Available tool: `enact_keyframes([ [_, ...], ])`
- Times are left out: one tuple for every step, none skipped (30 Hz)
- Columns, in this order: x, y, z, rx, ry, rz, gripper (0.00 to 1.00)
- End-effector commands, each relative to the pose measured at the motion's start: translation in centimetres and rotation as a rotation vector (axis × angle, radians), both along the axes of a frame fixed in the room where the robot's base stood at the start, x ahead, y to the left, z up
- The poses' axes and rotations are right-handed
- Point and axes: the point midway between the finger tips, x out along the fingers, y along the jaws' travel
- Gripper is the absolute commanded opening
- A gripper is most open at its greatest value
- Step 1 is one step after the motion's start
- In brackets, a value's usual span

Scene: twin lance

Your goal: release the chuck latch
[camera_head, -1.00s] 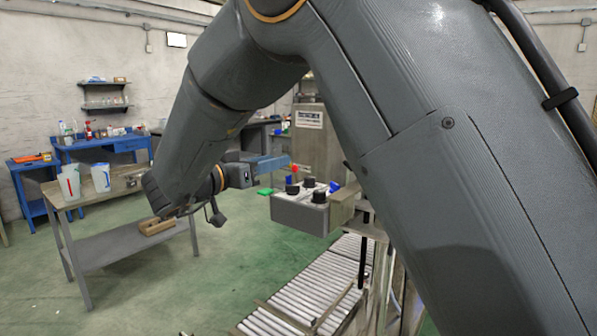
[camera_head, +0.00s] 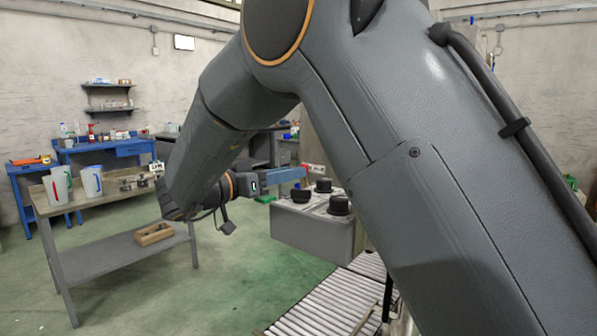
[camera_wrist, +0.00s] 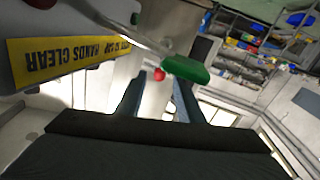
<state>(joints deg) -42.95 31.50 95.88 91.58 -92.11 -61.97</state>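My gripper (camera_head: 300,173) reaches right, with blue-grey fingers beside a grey box with black knobs (camera_head: 318,230). In the wrist view my gripper (camera_wrist: 160,84) shows two separated fingers with a gap between them. A green handle (camera_wrist: 187,68) on a pale lever crosses near the right fingertip; I cannot tell whether they touch. A small red knob (camera_wrist: 159,75) shows in the gap, apart from both fingers. No part is labelled as the chuck latch. In the head view my arm hides much of the machine.
A panel with a yellow "HANDS CLEAR" label (camera_wrist: 68,60) is close on the wrist view's left. A roller conveyor (camera_head: 325,305) runs below the box. A workbench (camera_head: 110,193) with jugs stands left, and a blue bench (camera_head: 110,150) behind it. Green floor is open between.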

Motion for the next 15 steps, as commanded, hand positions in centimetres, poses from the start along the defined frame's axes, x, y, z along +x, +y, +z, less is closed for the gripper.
enact_keyframes([
  [0.5,-0.7,0.0,0.000,0.001,-0.003,0.34],
  [0.8,-1.0,0.0,0.000,0.001,-0.002,0.34],
  [1.1,-1.4,0.0,0.000,0.001,-0.001,0.34],
  [1.4,-1.7,0.0,0.000,0.001,-0.001,0.34],
  [1.6,-1.9,0.0,-0.001,0.001,-0.001,0.34],
  [1.8,-2.1,0.0,-0.001,0.001,0.001,0.34],
  [1.9,-2.2,0.0,0.000,0.001,0.002,0.34],
  [2.1,-2.4,0.0,0.000,0.001,0.002,0.34],
  [2.2,-2.5,0.0,0.000,0.000,0.003,0.34],
  [2.3,-2.6,-0.1,0.000,0.000,0.003,0.34],
  [2.3,-2.6,-0.1,0.000,0.000,0.004,0.34],
  [2.4,-2.6,-0.1,0.000,0.000,0.004,0.34],
  [2.4,-2.6,-0.1,0.000,0.000,0.004,0.34],
  [2.4,-2.6,-0.1,0.001,0.001,0.005,0.34],
  [2.4,-2.6,-0.1,0.001,0.001,0.005,0.34],
])
